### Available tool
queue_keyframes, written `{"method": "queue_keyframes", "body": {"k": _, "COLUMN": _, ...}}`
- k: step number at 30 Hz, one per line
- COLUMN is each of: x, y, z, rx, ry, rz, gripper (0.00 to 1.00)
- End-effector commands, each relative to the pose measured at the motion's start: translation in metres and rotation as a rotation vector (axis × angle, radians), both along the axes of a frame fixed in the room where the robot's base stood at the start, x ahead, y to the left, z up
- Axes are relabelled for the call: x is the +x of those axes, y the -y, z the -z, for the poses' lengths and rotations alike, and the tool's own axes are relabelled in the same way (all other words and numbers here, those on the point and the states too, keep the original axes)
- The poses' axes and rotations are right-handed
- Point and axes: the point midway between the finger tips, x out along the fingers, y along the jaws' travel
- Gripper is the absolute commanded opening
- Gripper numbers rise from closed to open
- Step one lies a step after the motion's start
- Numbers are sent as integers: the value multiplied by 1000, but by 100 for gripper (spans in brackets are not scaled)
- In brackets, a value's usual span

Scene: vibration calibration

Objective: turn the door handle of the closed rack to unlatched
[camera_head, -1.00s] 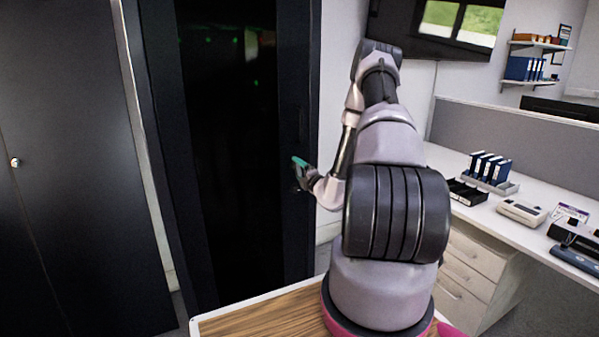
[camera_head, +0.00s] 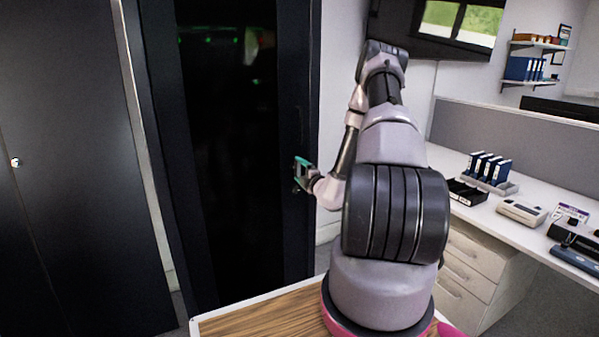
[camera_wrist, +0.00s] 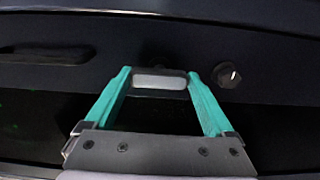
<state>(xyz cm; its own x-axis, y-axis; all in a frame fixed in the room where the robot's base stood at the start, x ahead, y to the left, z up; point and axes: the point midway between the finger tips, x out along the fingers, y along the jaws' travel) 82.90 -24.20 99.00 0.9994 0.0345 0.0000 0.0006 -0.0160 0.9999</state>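The closed rack (camera_head: 225,240) is a tall dark cabinet with a dark glass front and small green lights inside. In the head view my gripper (camera_head: 299,175) is at the right frame of its door, at mid height. In the wrist view my gripper (camera_wrist: 158,77) has its two teal fingers spread apart. A short pale grey bar in a dark surround, apparently the door handle (camera_wrist: 160,82), lies between the fingertips. I cannot tell whether the fingers touch it. In the head view my gripper hides it.
A round dark knob with a white mark (camera_wrist: 227,75) sits just right of the fingers. A dark oblong shape (camera_wrist: 45,55) is at the left. A dark cabinet (camera_head: 70,190) stands left of the rack. A white desk (camera_head: 510,212) with binders is at the right.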

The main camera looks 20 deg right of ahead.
Motion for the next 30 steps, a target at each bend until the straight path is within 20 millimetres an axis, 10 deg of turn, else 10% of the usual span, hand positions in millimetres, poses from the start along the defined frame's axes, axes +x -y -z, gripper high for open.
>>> {"method": "queue_keyframes", "body": {"k": 11, "x": -6, "y": 1, "z": 1, "rx": -1, "ry": -2, "rz": 1, "gripper": 100}}
{"method": "queue_keyframes", "body": {"k": 30, "x": -106, "y": 4, "z": 1, "rx": 1, "ry": -2, "rz": 1, "gripper": 100}}
